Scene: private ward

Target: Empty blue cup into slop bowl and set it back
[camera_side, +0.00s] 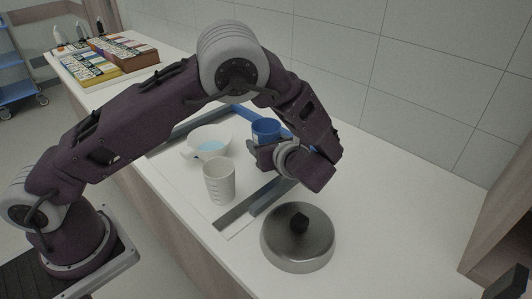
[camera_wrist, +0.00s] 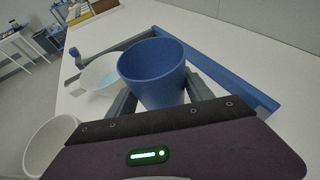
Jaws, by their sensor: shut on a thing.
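The blue cup (camera_side: 265,129) is held by my gripper (camera_side: 258,148) beside the back blue rail. In the wrist view the blue cup (camera_wrist: 152,75) stands between the two fingers of my gripper (camera_wrist: 155,100), which are shut on it. The cup looks roughly upright, and the visible inside shows no contents. The white slop bowl (camera_side: 207,142) sits just left of the cup and holds pale blue liquid. The bowl also shows in the wrist view (camera_wrist: 92,85), partly hidden behind the cup.
A white measuring cup (camera_side: 219,182) stands in front of the bowl. A metal lid with a black knob (camera_side: 298,240) lies at the front right. Grey and blue rails (camera_side: 255,203) frame the area. Boxes (camera_side: 112,55) stand at the far left. The counter's right side is clear.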

